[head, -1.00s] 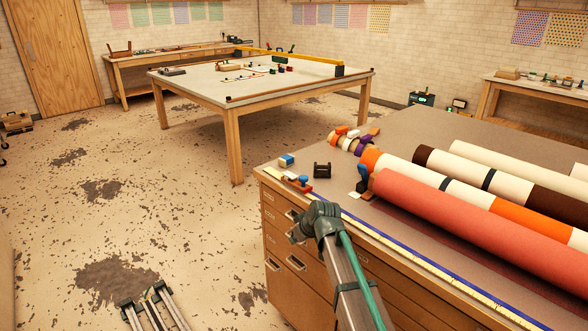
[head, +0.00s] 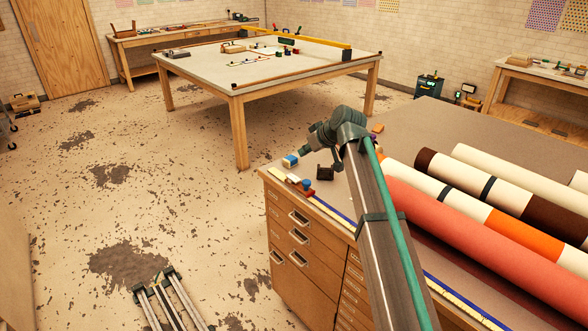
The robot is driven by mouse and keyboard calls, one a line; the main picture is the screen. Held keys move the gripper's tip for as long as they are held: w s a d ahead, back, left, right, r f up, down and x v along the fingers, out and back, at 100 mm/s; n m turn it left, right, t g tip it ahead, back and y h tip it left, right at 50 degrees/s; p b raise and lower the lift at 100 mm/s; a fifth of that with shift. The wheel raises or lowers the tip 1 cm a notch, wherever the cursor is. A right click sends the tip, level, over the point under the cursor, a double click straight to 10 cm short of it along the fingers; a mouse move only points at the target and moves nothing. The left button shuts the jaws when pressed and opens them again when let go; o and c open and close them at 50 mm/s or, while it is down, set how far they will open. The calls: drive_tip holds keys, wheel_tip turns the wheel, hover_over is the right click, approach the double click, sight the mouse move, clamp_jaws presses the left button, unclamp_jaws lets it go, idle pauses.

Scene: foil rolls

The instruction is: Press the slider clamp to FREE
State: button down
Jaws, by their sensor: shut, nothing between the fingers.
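A small red piece with a blue top (head: 307,187) sits at the left end of the yellow and blue strip (head: 330,212) along the bench's front edge. It may be the slider clamp; its setting and any FREE mark are too small to read. My gripper (head: 306,151) is at the end of my raised arm, above the bench's far left part, close to a blue and white block (head: 289,160) in the picture. It looks shut and empty. My forearm hides the bench by the rolls' near ends, including part of the strip.
A dark holder (head: 325,173) stands on the bench below my wrist. Foil rolls, one red (head: 470,240), fill the bench's right side. A pale block (head: 292,179) lies near the front left corner. A worktable (head: 205,82) stands behind, with open floor to the left.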

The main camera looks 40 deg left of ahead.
drive_tip(key=p, duration=0.3)
hover_over(291, 176)
wheel_tip(291, 176, down, 7)
drive_tip(key=shift+a+f, duration=0.1)
drive_tip(key=shift+a, duration=0.05)
drive_tip(key=shift+s+d+f+p, duration=0.15)
drive_tip(key=shift+f+p, duration=0.4)
drive_tip(key=shift+f, duration=1.35)
